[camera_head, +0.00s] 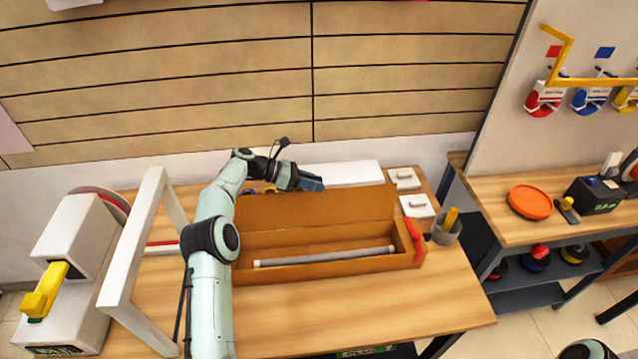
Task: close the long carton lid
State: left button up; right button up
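The long brown carton (330,269) lies across the table with its front side toward me. Its lid (315,207) stands raised along the back edge, and the carton is open. A long grey tube (325,257) lies inside. My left gripper (312,182) is behind the lid's upper edge, near the middle of its length. Its fingers are dark and small, and I cannot tell whether they are apart or whether they touch the lid. My arm hides the carton's left end. My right gripper is not in view; only a bit of my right arm shows at the bottom right corner.
A red tool (413,240) is at the carton's right end, beside a grey cup (447,228). White boxes (416,206) and a long white box (345,173) lie behind. A white frame (150,250) and a machine (70,265) stand left. The table front (370,310) is clear.

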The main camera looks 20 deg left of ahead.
pick_arm(q)
grip_shut()
dwell(1.5)
